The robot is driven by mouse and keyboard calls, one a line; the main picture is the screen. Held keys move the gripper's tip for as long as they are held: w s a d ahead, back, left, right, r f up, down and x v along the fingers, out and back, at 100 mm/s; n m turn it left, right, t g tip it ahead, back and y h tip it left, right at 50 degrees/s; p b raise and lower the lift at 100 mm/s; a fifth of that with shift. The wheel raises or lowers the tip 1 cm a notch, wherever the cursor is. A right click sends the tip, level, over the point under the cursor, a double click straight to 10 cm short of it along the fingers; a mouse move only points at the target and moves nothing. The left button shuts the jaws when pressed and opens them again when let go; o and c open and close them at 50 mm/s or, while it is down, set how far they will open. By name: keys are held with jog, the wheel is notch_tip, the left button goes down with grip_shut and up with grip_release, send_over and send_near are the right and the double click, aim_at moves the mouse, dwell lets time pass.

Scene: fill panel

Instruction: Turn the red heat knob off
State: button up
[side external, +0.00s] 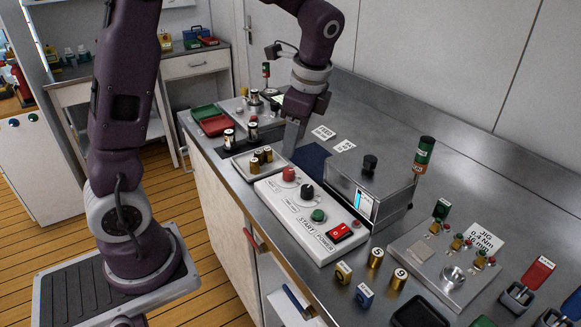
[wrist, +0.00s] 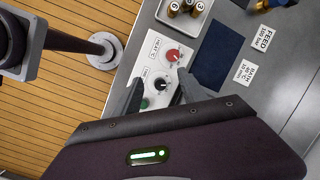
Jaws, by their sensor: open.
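The red heat knob (side external: 289,174) sits at the far end of a white control panel (side external: 275,205). In the wrist view the red knob (wrist: 173,55) is beside a label reading HEAT, ahead of my fingertips; its pointer setting is too small to read. A black knob (side external: 307,191) is the neighbouring control, and in the wrist view the black knob (wrist: 159,86) shows between my fingers. My gripper (side external: 292,148) is above the bench near the red knob, open and empty. In the wrist view my gripper (wrist: 160,77) has its fingers apart, not touching the red knob.
The panel also has a green button (side external: 318,215) and a red power switch (side external: 341,232). A tray (side external: 240,168) with small cylinders stands beyond the panel. A steel box (side external: 365,190) is to its right. A dark blue mat (wrist: 212,55) lies beside the panel.

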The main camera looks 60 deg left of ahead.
aim_at(289, 170)
jog(key=w+a+f+m, duration=0.1)
jog(key=a+f, duration=0.1)
jog(key=f, duration=0.2)
jog(key=a+f+m+g, duration=0.1)
jog(key=f, duration=0.3)
jog(key=w+a+f+m, duration=0.1)
jog(key=a+f, duration=0.1)
jog(key=f, duration=0.2)
jog(key=shift+w+a+f+y, duration=0.2)
jog(key=shift+w+a+y, duration=0.1)
jog(key=shift+a+y, duration=0.1)
jog(key=shift+d+g, duration=0.1)
jog(key=shift+g, duration=0.2)
grip_shut()
